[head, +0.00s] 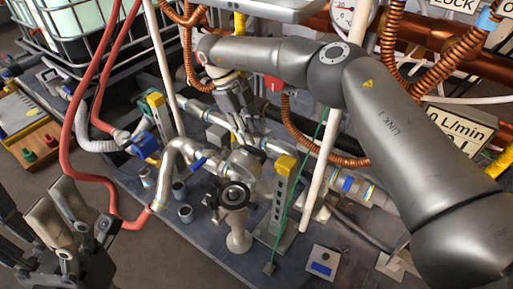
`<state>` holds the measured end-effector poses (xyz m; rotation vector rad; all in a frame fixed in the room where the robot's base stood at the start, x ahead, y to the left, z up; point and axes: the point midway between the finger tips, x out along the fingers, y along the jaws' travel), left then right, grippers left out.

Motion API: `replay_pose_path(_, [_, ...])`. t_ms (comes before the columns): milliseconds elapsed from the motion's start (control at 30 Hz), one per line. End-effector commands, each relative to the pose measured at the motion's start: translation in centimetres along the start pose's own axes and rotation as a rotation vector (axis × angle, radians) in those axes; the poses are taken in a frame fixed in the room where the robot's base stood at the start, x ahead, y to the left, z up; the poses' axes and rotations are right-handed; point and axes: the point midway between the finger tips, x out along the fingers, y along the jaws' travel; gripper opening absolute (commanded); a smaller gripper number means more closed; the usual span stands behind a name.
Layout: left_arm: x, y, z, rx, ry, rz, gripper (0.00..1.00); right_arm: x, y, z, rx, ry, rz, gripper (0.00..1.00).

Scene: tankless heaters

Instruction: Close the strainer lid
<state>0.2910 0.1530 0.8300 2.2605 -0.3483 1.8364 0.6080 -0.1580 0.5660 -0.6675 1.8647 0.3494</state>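A round metal fitting (244,164), which may be the strainer lid, sits among the pipes near the middle of the head view. Just in front of it is a black round piece with a hub (235,195) on a pale metal stand. I cannot tell for certain which part is the lid or how far it is closed. My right gripper (243,132) points down over the pipes, just behind the round metal fitting. Its fingers are close together, and I cannot see whether they touch anything. My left gripper (78,222) is at the lower left, apart from the pipes, with its fingers spread and empty.
A bent silver pipe (176,158) and red hoses (82,120) lie left of the fitting. A yellow-topped grey post (281,190) and a white pole (318,165) stand to its right. Small grey cups (179,189) and a blue-marked box (322,263) sit on the dark bench.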

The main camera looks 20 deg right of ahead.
Motion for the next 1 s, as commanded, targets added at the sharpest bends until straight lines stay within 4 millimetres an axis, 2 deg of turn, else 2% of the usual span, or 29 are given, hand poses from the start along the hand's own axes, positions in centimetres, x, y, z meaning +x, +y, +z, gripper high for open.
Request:
replay_pose_path(33, [-0.6, 0.0, 0.2, 0.000, 0.000, 0.000, 0.67, 1.4, 0.0, 0.1, -0.001, 0.001, 0.001, 0.35])
replay_pose_path(100, [-0.8, 0.0, 0.3, 0.001, 0.006, 0.003, 0.67, 2.7, 0.0, 0.1, 0.000, 0.002, 0.001, 0.35])
replay_pose_path(300, [-0.5, 0.0, 0.5, 0.003, 0.024, 0.013, 0.67, 5.2, 0.0, 0.1, 0.001, -0.001, 0.001, 0.35])
replay_pose_path(700, [-0.1, 0.0, 0.4, 0.004, 0.039, 0.019, 0.67, 5.8, 0.0, 0.0, 0.001, -0.002, 0.001, 0.35])
replay_pose_path(733, [-0.1, 0.0, 0.4, 0.004, 0.039, 0.019, 0.67, 5.8, 0.0, 0.0, 0.001, -0.001, 0.001, 0.33])
replay_pose_path(1000, [-0.1, 0.0, 0.4, 0.004, 0.039, 0.017, 0.67, 5.8, 0.0, 0.0, 0.001, -0.002, 0.001, 0.00])
